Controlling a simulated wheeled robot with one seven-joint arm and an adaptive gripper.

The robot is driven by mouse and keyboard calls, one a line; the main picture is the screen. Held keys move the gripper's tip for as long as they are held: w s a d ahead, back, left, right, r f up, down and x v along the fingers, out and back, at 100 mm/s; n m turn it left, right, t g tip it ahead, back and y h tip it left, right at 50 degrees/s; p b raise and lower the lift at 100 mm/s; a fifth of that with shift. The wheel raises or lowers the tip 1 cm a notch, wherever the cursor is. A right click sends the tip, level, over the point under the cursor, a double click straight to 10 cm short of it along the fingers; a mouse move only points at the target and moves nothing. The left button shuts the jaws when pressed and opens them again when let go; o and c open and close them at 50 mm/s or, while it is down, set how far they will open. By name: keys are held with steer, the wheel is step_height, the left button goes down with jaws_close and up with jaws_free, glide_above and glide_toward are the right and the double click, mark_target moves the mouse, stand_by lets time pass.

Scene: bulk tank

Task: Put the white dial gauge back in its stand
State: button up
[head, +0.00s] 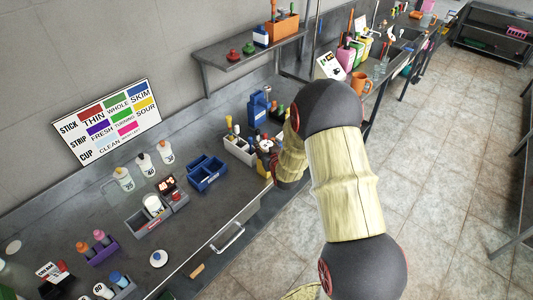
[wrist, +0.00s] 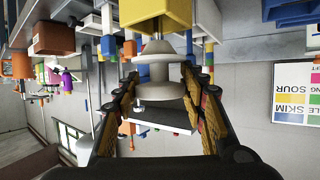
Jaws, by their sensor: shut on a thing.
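In the wrist view my gripper (wrist: 160,88) is shut on a pale grey-white piece with a round flange, which I take for the white dial gauge (wrist: 158,72). Its dial face does not show clearly. In the head view my arm hides most of the gripper, which is beside the bottle caddy at the counter's front edge. I cannot make out the gauge's stand for certain in either view.
A white caddy (head: 239,150) with bottles and a blue jug (head: 259,108) stand close to my arm. A blue divided tray (head: 206,173), a grey holder (head: 146,219) and a white disc (head: 158,259) are further left. A wall shelf (head: 237,62) overhangs the counter.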

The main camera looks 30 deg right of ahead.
steer(key=shift+f, duration=1.55)
steer(key=shift+f+b, duration=0.2)
steer(key=shift+b, duration=0.1)
steer(key=o, duration=1.2)
steer(key=shift+o, duration=0.3)
